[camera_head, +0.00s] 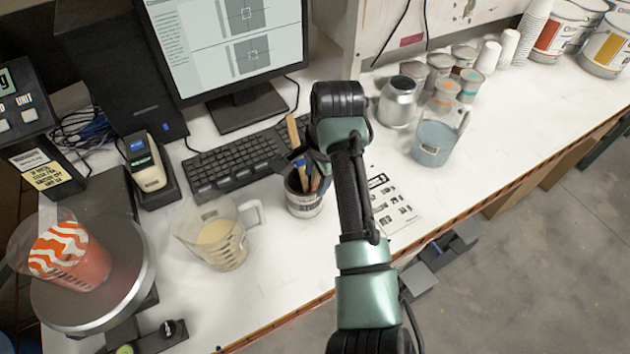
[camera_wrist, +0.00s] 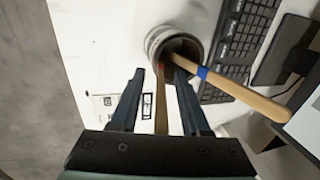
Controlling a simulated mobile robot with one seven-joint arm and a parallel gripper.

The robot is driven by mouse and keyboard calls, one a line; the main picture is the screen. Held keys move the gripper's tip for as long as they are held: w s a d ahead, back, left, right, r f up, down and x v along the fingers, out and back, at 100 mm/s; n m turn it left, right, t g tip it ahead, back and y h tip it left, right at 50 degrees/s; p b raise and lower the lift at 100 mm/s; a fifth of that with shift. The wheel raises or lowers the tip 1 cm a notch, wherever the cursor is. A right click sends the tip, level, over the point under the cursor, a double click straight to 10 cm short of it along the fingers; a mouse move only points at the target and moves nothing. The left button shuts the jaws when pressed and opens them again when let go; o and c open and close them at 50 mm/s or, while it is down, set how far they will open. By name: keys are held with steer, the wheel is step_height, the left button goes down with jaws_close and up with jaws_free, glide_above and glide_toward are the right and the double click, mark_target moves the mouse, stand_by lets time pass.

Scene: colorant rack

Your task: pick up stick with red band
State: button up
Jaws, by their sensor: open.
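A small metal can (camera_head: 305,205) stands on the white bench left of my arm and holds wooden sticks. It also shows at the top of the wrist view (camera_wrist: 152,42). One stick with a reddish mark near the can's rim (camera_wrist: 161,108) extends between the fingers of my gripper (camera_wrist: 160,74). My gripper is open, with a finger on each side of this stick and gaps visible. A second stick with a blue band (camera_wrist: 240,92) leans out to the right in the wrist view. In the head view, my arm partly hides the can's contents.
A keyboard (camera_head: 235,160) lies behind the can. A measuring jug with cream liquid (camera_head: 218,240) stands to its left. A printed sheet (camera_head: 393,205) lies to the right, with a clear container (camera_head: 437,140) and several tins beyond. The front bench strip is clear.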

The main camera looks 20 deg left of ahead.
jaws_close()
steer(key=shift+r, duration=0.1)
stand_by(0.4)
